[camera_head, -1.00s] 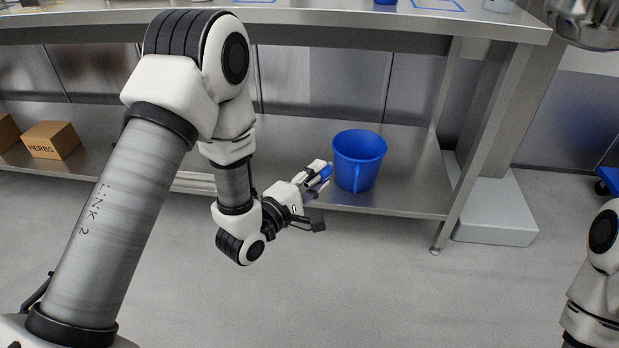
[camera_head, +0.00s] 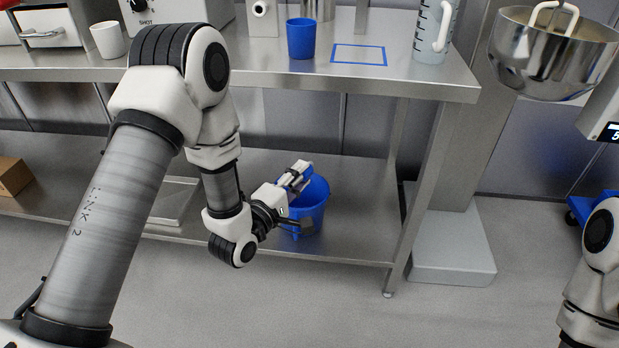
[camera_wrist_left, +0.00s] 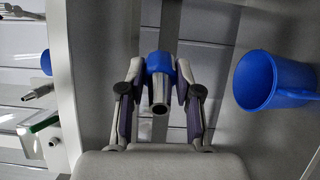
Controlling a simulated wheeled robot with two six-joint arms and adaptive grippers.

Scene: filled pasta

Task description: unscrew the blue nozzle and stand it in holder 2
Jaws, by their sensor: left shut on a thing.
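My left gripper (camera_head: 300,174) is in front of the lower shelf and overlaps the blue bucket in the head view. In the left wrist view its fingers (camera_wrist_left: 160,80) are shut on the blue nozzle (camera_wrist_left: 160,63), a blue collar with a grey tube end pointing towards the camera. The nozzle is hard to make out in the head view. Metal tips, perhaps other nozzles (camera_wrist_left: 40,92), show at the left of the wrist view. I cannot pick out holder 2. My right gripper is out of view; only part of that arm shows at the right edge.
The blue bucket (camera_head: 311,207) stands on the lower shelf (camera_head: 350,235), apart from the nozzle in the wrist view. The worktop (camera_head: 400,80) above bears a blue cup (camera_head: 301,40), a blue square outline (camera_head: 361,55) and a jug (camera_head: 430,38). A mixer bowl (camera_head: 545,60) hangs right.

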